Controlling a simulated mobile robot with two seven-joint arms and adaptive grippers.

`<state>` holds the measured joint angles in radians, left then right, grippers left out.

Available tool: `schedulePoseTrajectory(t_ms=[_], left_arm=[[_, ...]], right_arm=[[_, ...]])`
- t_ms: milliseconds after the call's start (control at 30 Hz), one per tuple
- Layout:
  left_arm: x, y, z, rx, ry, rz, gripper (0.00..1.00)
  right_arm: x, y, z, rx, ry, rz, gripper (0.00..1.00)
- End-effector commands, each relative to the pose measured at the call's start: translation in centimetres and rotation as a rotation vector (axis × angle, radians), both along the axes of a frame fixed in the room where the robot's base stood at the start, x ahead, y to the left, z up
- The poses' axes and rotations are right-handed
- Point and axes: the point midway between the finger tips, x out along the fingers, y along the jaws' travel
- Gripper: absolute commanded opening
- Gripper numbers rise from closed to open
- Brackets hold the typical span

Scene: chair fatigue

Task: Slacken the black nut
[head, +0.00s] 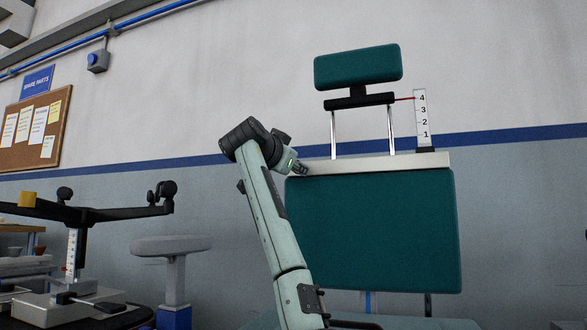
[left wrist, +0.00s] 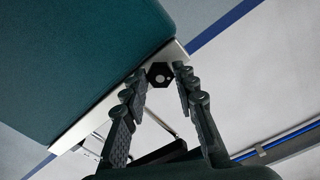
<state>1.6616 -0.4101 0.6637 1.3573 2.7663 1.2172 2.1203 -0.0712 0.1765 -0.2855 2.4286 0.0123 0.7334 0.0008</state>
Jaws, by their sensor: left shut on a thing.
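The black nut (left wrist: 160,73) is a dark hexagonal piece with a pale round centre, at the end of the pale metal bar (left wrist: 92,122) in the left wrist view. My left gripper (left wrist: 161,72) has a finger on each side of it and is shut on it. In the head view my left gripper (head: 301,168) is at the left end of the chair's bar (head: 370,164), and the nut is hidden there. Above the bar, a teal headrest (head: 358,66) stands raised on two chrome posts. Its red pointer is near 4 on the scale (head: 422,118). My right gripper is not in view.
The teal backrest (head: 375,235) fills the space below the bar. A grey stool (head: 172,246) and a black-armed stand (head: 75,220) are at the left. A notice board (head: 38,128) hangs on the wall. The space above my left arm is clear.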

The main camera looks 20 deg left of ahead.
Motion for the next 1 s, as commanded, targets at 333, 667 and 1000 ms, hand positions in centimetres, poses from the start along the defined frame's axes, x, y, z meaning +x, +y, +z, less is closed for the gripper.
schedulePoseTrajectory(t_ms=[333,667,1000], left_arm=[[-0.06,0.09,0.23,-0.146,-0.001,0.003,0.00],[-0.06,0.08,0.23,-0.175,0.001,0.002,0.00],[-0.05,0.07,0.18,-0.174,0.002,0.001,0.40]], right_arm=[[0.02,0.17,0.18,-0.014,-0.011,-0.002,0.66],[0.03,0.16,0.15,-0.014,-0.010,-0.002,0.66],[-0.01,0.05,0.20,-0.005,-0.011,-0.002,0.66]])
